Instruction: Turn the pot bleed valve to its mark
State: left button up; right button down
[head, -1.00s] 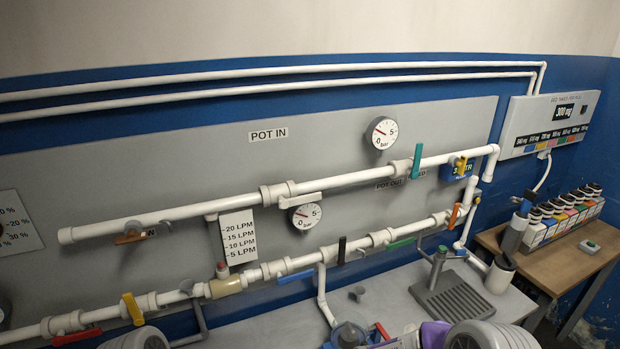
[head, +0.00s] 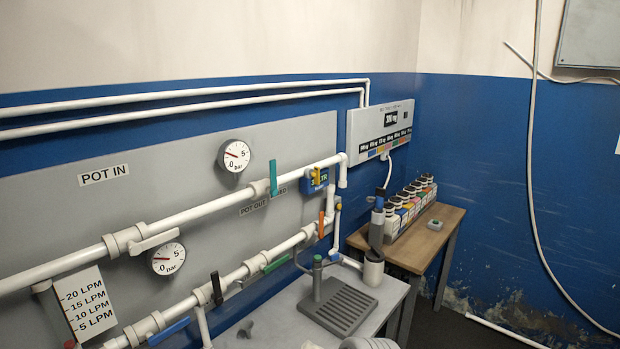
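White pipes with several coloured valve handles run along the grey wall panel (head: 200,170). A teal handle (head: 273,178) stands upright on the upper pipe, partly covering a label that ends in "EED". A yellow handle (head: 317,176) sits by a small blue display at that pipe's right end. An orange handle (head: 322,224) is upright below it. Green (head: 278,263), black (head: 216,288) and blue (head: 168,332) handles are on the lower pipe. I cannot tell for sure which is the pot bleed valve, and its mark is not readable.
Two dial gauges (head: 234,156) are on the panel. A grey bench (head: 270,322) below holds a drip tray (head: 340,306) and a white cup (head: 373,268). A wooden table (head: 437,236) with several bottles (head: 410,203) stands right. Floor beyond it looks mostly clear.

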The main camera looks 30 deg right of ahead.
aim_at(315, 174)
jog(key=z, duration=2.6)
jog(key=i, duration=2.1)
jog(key=u, duration=3.25)
